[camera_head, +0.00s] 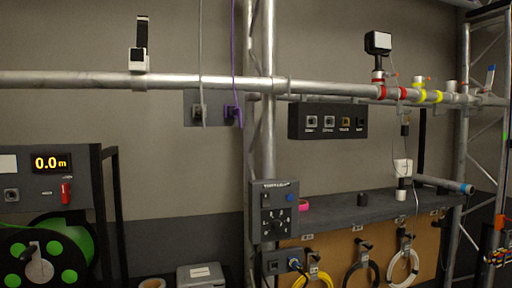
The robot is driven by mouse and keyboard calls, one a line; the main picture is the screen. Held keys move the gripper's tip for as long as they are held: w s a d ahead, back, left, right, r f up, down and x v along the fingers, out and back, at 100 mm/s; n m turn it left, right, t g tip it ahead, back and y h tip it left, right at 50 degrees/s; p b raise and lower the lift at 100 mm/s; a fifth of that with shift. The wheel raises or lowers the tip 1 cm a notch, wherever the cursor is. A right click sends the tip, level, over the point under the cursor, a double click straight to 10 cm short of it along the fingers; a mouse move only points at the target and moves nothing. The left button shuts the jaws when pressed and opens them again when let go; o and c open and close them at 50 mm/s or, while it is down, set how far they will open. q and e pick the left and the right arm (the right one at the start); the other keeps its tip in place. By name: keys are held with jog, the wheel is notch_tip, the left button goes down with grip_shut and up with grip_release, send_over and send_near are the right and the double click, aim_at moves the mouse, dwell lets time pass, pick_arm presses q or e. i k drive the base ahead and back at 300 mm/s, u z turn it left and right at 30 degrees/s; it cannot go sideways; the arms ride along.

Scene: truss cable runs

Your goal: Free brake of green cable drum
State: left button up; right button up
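The green cable drum (80,245) stands at the lower left, cut off by the picture's bottom edge. A light grey hub with a handle-like part (38,268) sits at its middle. Above the drum is a dark panel (88,165) with an orange display (51,162) reading 0.0 m. I cannot tell for sure whether this lever is the drum's brake. Neither of my grippers shows in this view.
A horizontal pipe (200,82) crosses the view above the drum. A vertical truss (260,140) carries a control box (274,211) right of the drum. A shelf (345,212) has coiled cables hanging below it. A grey case (199,276) sits low beside the drum frame.

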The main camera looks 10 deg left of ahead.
aim_at(66, 193)
jog(key=u, duration=1.3)
jog(key=k, duration=0.5)
jog(key=u, duration=0.2)
jog(key=i, duration=0.5)
